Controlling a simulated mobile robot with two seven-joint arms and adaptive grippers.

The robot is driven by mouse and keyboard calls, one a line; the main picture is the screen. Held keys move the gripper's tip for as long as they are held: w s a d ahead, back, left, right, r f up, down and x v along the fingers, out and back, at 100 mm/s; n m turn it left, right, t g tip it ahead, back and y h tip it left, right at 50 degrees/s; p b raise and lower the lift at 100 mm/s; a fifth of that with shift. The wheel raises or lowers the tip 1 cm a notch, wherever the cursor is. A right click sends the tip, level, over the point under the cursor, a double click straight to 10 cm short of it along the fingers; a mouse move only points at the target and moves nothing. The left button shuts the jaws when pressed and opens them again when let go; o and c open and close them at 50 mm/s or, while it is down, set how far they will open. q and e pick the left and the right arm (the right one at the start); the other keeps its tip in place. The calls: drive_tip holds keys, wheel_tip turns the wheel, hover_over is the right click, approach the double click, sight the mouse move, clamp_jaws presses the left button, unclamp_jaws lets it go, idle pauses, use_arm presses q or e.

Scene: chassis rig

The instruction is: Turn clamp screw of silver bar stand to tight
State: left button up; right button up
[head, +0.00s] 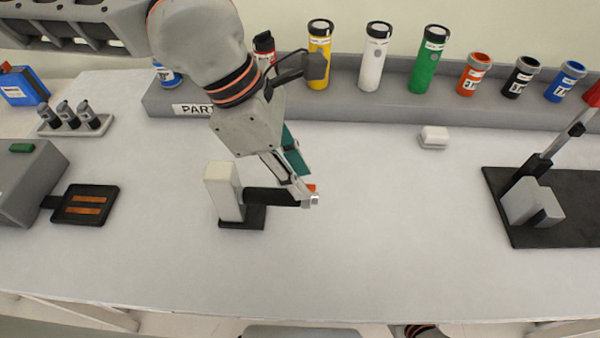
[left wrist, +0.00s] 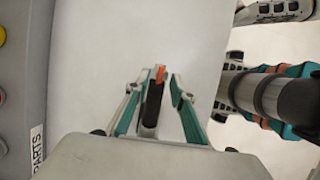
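A small stand (head: 222,190) with a pale grey upright post and a black foot is on the worktop, left of centre. A dark bar (head: 268,197) reaches right from its post. An orange piece (head: 311,188) shows near the bar's far end. My left gripper (head: 300,192) reaches down over that end. In the left wrist view its two teal-lined fingers (left wrist: 157,84) stand apart, with the dark bar (left wrist: 152,102) and its orange tip (left wrist: 160,74) between them. I see gaps, no clear grip. The clamp screw cannot be made out surely.
A second stand (head: 560,185) with a black plate, grey block and silver rod is at the right. A grey rack (head: 385,104) with several coloured tubes runs along the back. A grey box with a black plate (head: 85,204) is at left. The front middle is clear.

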use_arm(q)
drive_tip(key=shift+d+f, duration=0.2)
drive_tip(key=shift+f, duration=0.25)
drive_tip(key=shift+c, duration=0.5)
clamp_jaws()
